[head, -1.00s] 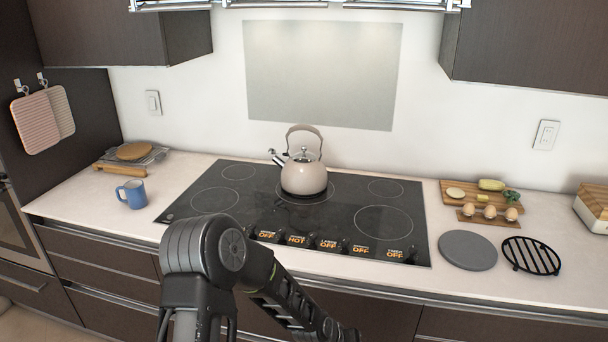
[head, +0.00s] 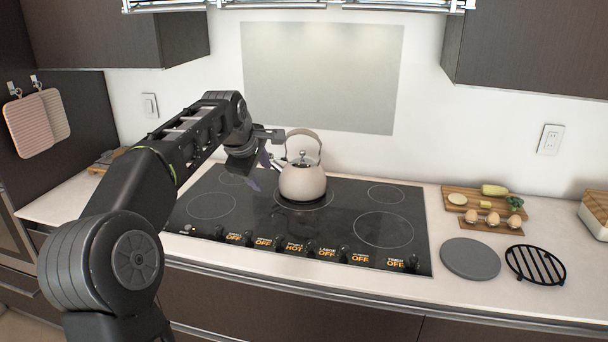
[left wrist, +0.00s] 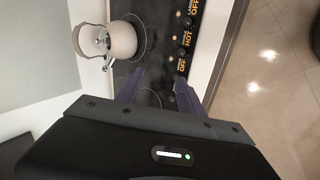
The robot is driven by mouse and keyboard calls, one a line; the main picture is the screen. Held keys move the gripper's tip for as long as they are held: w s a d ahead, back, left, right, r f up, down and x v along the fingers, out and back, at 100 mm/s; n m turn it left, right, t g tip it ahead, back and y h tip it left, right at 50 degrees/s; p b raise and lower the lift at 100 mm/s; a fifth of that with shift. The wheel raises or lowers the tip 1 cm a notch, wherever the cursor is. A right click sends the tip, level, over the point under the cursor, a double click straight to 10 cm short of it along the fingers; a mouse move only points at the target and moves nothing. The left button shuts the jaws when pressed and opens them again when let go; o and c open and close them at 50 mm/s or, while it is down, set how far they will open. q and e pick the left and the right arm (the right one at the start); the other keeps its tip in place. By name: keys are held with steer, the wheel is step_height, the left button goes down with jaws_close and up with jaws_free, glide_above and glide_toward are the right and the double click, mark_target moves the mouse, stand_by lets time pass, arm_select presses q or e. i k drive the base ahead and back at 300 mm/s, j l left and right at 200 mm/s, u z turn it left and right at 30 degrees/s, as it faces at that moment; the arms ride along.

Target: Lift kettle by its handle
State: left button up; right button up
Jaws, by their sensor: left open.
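A beige kettle (head: 302,184) stands upright on a rear burner of the black cooktop (head: 335,222). Its arched grey handle (head: 304,133) rises above the lid, and its spout points left. In the left wrist view the kettle (left wrist: 124,40) is at the upper left, with its handle (left wrist: 86,42) at its left side. My left gripper (head: 260,172) is open and empty, just left of the kettle near the spout. In the left wrist view the purple fingers of my left gripper (left wrist: 160,83) are apart, with only cooktop seen between them. My right gripper is not in view.
Knobs with lit labels (head: 295,247) line the cooktop's front. A grey round plate (head: 470,258), a black trivet (head: 535,264) and a board with eggs (head: 490,219) lie at right. The wall (head: 345,155) is close behind the kettle. Upper cabinets (head: 525,50) hang above.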

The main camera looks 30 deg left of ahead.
mark_target(300, 185)
steer(key=i+j, duration=0.2)
steer(key=i, duration=0.25)
steer(key=i+j, duration=0.2)
steer(key=i, duration=0.2)
steer(key=i+j, duration=0.2)
steer(key=i, duration=0.25)
